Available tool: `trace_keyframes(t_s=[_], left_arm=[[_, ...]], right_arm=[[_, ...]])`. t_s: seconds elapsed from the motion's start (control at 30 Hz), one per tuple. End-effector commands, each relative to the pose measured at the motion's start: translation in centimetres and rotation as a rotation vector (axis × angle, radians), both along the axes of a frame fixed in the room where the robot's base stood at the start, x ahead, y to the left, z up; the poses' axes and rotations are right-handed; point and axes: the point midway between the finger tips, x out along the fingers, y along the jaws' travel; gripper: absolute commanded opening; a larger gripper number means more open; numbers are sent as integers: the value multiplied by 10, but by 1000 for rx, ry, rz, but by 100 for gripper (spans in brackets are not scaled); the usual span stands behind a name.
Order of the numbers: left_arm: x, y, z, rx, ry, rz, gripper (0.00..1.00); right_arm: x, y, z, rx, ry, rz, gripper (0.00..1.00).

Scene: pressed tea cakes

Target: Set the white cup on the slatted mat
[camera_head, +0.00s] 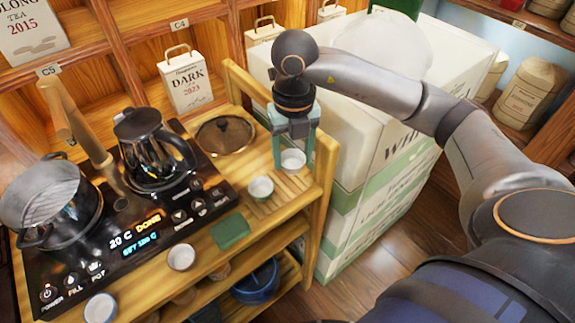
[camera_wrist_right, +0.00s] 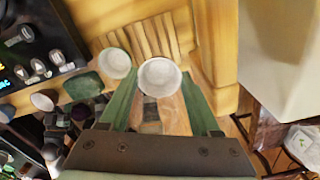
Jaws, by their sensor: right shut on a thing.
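My right gripper (camera_head: 294,150) points down at the right end of the wooden cart, shut on a small white cup (camera_head: 293,162). In the right wrist view the cup (camera_wrist_right: 160,77) sits upright between the two green fingers (camera_wrist_right: 163,100). The slatted mat (camera_head: 292,186) lies below and around the cup in the picture. I cannot tell whether the cup touches the mat or hangs above it. Another small cup (camera_head: 260,187) stands on the left part of the mat, beside the held cup and apart from it. My left gripper is not in view.
A black hob panel (camera_head: 150,225) carries a glass kettle (camera_head: 155,150) and a pot (camera_head: 50,200). More cups stand at the cart's front (camera_head: 181,258). A green cloth-like piece (camera_head: 231,231) lies left of the mat. A large white and green crate (camera_head: 365,170) stands close right of the cart.

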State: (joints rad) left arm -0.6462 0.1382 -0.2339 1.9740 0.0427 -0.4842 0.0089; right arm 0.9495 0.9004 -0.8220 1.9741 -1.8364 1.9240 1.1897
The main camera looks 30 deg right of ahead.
Motion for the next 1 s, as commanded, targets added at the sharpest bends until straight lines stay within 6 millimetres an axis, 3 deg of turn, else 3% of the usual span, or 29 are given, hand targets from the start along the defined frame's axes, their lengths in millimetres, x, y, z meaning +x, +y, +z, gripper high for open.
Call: trace_keyframes(t_s=[0.27,0.5,0.9,0.93,1.0], left_arm=[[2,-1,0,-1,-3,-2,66],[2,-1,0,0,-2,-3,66],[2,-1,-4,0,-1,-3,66],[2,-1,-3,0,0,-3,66],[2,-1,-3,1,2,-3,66]], right_arm=[[15,0,-18,1,1,1,10],[18,0,-51,0,1,2,10],[18,0,-58,1,-1,2,10],[18,-1,-57,1,-1,2,65],[18,-1,-56,1,-1,2,73]])
